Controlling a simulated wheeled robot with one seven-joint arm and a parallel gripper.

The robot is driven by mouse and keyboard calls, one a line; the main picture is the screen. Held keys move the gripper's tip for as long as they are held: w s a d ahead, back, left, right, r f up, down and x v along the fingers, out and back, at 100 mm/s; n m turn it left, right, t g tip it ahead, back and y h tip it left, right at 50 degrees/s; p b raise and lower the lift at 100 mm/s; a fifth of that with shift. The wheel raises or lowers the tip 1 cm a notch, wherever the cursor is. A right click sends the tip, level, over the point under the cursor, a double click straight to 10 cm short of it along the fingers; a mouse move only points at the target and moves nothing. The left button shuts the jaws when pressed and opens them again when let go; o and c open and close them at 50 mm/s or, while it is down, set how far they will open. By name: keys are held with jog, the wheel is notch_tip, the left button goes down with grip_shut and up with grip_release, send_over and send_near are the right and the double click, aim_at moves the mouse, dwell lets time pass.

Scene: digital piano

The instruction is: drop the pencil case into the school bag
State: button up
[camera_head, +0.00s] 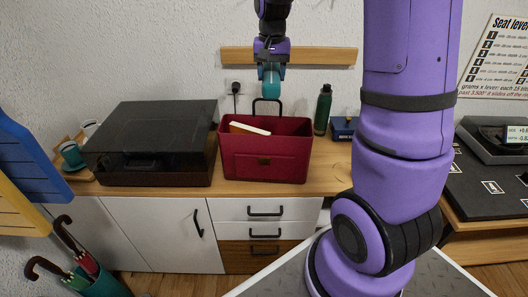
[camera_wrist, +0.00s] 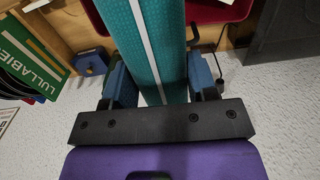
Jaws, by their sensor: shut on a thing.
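The pencil case (camera_head: 271,85) is a teal cylinder hanging below my gripper (camera_head: 271,66). In the wrist view the pencil case (camera_wrist: 148,40) shows a pale lengthwise stripe, and the fingers of my gripper (camera_wrist: 160,84) are shut on its two sides. The school bag (camera_head: 265,160) is dark red, open at the top, and stands upright on the wooden cabinet top. The pencil case is above the bag's back edge, by its black handle, apart from the bag's body. A red edge of the bag (camera_wrist: 222,9) shows in the wrist view.
A cream-edged item (camera_head: 249,128) sticks up inside the bag's left part. A dark-lidded record player (camera_head: 150,140) stands close on the left. A green bottle (camera_head: 323,110) and a blue box (camera_head: 343,128) stand on the right. A wooden wall rail (camera_head: 325,56) runs behind.

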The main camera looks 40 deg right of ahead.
jog(key=shift+f, duration=1.2)
jog(key=o, duration=1.1)
jog(key=shift+c, duration=0.2)
jog(key=shift+r, duration=0.1)
notch_tip(320, 180, up, 10)
jog(key=shift+r, duration=0.3)
